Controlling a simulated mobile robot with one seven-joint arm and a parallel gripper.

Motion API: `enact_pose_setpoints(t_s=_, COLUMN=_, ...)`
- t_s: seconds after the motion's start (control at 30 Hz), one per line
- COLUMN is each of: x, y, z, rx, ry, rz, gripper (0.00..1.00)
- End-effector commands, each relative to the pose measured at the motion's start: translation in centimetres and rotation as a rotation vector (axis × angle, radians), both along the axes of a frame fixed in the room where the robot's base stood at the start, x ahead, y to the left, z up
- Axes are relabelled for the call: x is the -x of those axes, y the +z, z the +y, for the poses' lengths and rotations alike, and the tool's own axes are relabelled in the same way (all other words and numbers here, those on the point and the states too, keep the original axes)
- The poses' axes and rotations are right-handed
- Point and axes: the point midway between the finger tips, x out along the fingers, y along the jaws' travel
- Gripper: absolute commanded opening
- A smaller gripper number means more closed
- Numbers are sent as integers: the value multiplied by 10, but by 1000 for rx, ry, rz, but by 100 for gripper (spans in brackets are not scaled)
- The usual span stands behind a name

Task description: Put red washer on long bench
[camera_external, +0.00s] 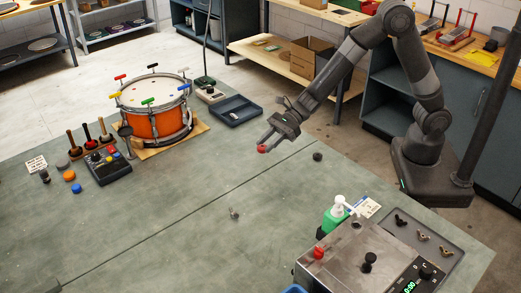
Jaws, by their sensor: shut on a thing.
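My gripper (269,143) hangs above the far part of the long bench (180,215), near its back edge. It is shut on a small red piece, the red washer (262,149), which shows at the fingertips. The washer is small here, and its hole cannot be made out. It appears held above the green-grey bench top, though the exact height is hard to tell.
An orange drum (155,115) with coloured tuning keys stands at the left back, beside a dark tray (236,111). A dark knob (318,157) lies right of my gripper. A metal box (365,260) and green bottle (335,217) stand at front right. The bench middle is mostly clear.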

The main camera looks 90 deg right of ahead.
Motion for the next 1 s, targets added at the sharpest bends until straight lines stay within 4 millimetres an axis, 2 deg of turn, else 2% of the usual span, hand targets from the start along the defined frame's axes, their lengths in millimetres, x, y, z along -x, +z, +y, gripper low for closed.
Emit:
enact_pose_setpoints(t_s=0.03, x=-1, y=2, z=30, rx=0, ry=88, rz=-3, gripper=8)
enact_pose_setpoints(t_s=0.1, x=1, y=5, z=68, rx=0, ry=203, rz=-2, gripper=8)
enact_pose_setpoints(t_s=0.2, x=9, y=7, z=116, rx=-1, ry=358, rz=-2, gripper=8)
enact_pose_setpoints(t_s=0.3, x=19, y=9, z=155, rx=-1, ry=488, rz=0, gripper=8)
enact_pose_setpoints(t_s=0.43, x=30, y=10, z=189, rx=-1, ry=606, rz=0, gripper=8)
enact_pose_setpoints(t_s=0.63, x=39, y=5, z=217, rx=1, ry=677, rz=1, gripper=8)
enact_pose_setpoints(t_s=1.0, x=51, y=-43, z=296, rx=1, ry=677, rz=3, gripper=8)
